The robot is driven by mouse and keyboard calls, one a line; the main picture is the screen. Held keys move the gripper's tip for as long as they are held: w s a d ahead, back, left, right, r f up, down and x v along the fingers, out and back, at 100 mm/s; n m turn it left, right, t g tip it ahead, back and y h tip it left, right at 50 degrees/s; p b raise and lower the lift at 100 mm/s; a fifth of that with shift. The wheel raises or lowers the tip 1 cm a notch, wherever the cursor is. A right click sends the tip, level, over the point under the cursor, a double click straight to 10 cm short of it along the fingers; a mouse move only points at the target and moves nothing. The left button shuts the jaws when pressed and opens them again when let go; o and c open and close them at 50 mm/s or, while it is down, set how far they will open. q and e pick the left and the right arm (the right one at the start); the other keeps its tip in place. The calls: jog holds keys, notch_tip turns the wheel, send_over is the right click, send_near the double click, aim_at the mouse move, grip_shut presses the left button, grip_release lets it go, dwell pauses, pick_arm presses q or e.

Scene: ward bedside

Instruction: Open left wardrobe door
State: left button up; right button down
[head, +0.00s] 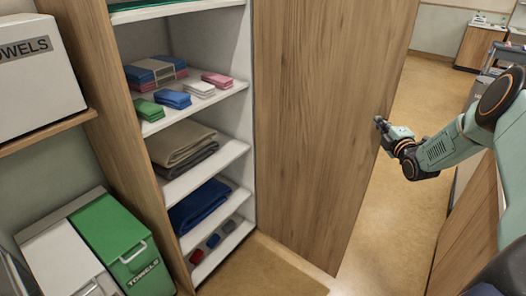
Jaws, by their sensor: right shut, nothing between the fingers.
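The wardrobe (86,60) stands open at the left, with its white shelves showing. A wood-grain wardrobe door (305,110) stands swung out to the right of the shelves. I cannot tell for sure whether it is the left door. My right gripper (381,122) is shut and empty at the door's outer right edge, its fingertips against or very close to the wood. Whether they touch the door is hard to tell. No handle shows on the visible door face. My left gripper is out of view.
Folded cloths (182,142) and small packs (172,99) lie on the shelves. A white towels box (38,75) sits on a ledge at the left, above a green-lidded towels bin (118,240). A wooden panel (465,225) is at lower right. Floor (425,95) is clear beyond the door.

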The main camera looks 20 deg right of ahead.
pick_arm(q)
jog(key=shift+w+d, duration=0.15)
pick_arm(e)
jog(key=shift+w+d+f, duration=0.15)
jog(key=shift+d, duration=0.05)
jog(key=shift+a, duration=0.15)
dwell(0.3)
